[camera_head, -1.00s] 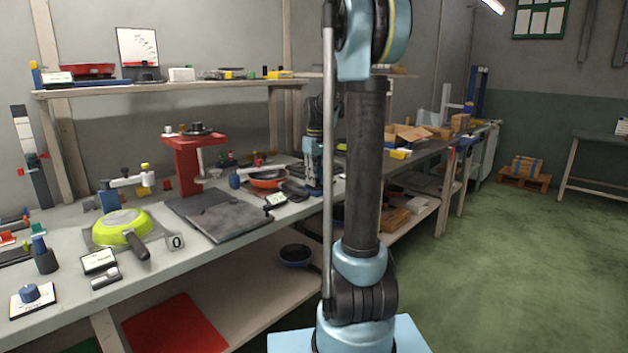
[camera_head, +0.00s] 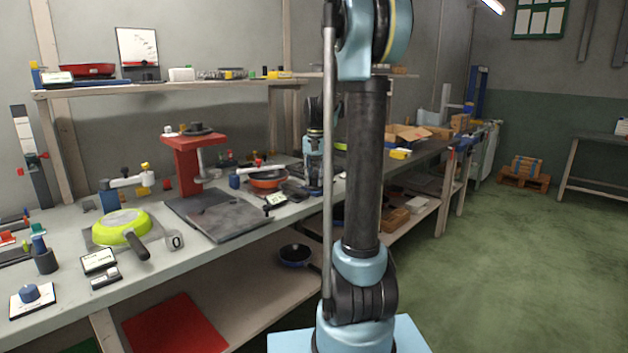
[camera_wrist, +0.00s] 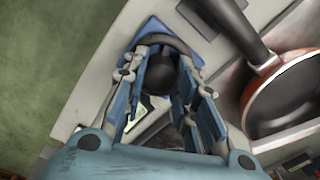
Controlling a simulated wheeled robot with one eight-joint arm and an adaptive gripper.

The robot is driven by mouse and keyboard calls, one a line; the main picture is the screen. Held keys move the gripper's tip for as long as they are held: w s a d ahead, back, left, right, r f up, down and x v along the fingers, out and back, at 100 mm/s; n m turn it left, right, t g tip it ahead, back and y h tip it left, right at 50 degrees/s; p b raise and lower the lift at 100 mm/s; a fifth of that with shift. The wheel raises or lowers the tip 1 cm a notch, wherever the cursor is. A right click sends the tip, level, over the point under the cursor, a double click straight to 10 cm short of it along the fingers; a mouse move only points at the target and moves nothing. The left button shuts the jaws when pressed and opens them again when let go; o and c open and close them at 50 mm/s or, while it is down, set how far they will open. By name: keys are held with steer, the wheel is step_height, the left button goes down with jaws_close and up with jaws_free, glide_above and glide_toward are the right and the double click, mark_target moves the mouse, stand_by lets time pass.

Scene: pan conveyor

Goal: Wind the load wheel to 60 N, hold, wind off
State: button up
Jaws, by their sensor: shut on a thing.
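My gripper (camera_wrist: 158,85) points down at the bench with its fingers closed around a dark round knob (camera_wrist: 160,72), which looks like the load wheel. The knob sits over a blue base (camera_wrist: 152,32), and the fingers hide its sides. In the head view my gripper (camera_head: 314,184) is small, beside the orange pan, and the wheel itself is hidden. An orange pan (camera_head: 267,181) with a dark inside lies just left of it; it also shows at the right of the wrist view (camera_wrist: 295,95). A small readout (camera_head: 274,201) stands in front of the pan; its figures are too small to read.
A green pan (camera_head: 122,226) lies on the bench at left, near a red press-like stand (camera_head: 186,160). A dark flat plate (camera_head: 225,219) lies between the green pan and the readout. The pan's dark handle (camera_wrist: 228,25) passes close to the gripper. Open floor lies at right.

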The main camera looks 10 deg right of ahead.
mark_target(316, 178)
steer(key=m, duration=0.4)
steer(key=shift+s+m, duration=0.1)
steer(key=shift+m, duration=2.1)
steer(key=o, duration=1.1)
steer(key=shift+r, duration=0.1)
step_height(316, 178, up, 12)
steer(key=shift+f, duration=0.15)
